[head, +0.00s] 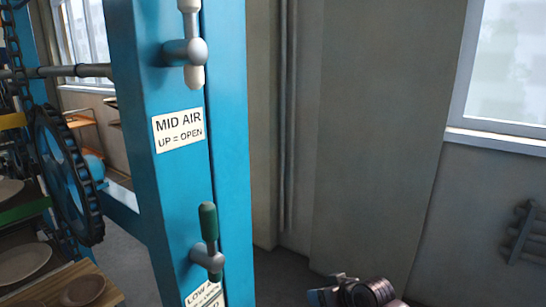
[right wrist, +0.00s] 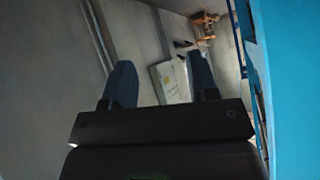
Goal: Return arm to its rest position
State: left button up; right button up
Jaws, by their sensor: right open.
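My right gripper (right wrist: 162,78) is open, with two dark blue fingers spread apart and nothing between them in the right wrist view. In the head view part of my right arm and gripper (head: 340,282) shows at the bottom, right of the blue post and apart from it. My left gripper is not in view.
The blue post (head: 160,200) carries a valve with a pale handle (head: 190,50) and a lower valve with a green handle (head: 208,222) pointing up. A black gear (head: 68,175) and plates (head: 25,263) are at left. Open floor lies right of the post, before a grey wall (head: 375,130).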

jog(key=s+d+f+m+t+h, duration=0.1)
jog(key=s+d+f, duration=0.3)
jog(key=s, duration=0.6)
jog(key=s+d+f+m+t+h, duration=0.1)
jog(key=s+d+f+m+h, duration=0.1)
jog(key=s+d, duration=0.4)
jog(key=s+d+f+m+t+h, duration=0.1)
jog(key=s+d+f+h, duration=0.2)
jog(key=s, duration=1.1)
notch_tip(320, 180, down, 4)
jog(key=shift+s+d+r+t+h+b, duration=0.25)
jog(key=shift+d+b, duration=0.2)
jog(key=shift+d, duration=0.45)
jog(key=shift+f, duration=0.1)
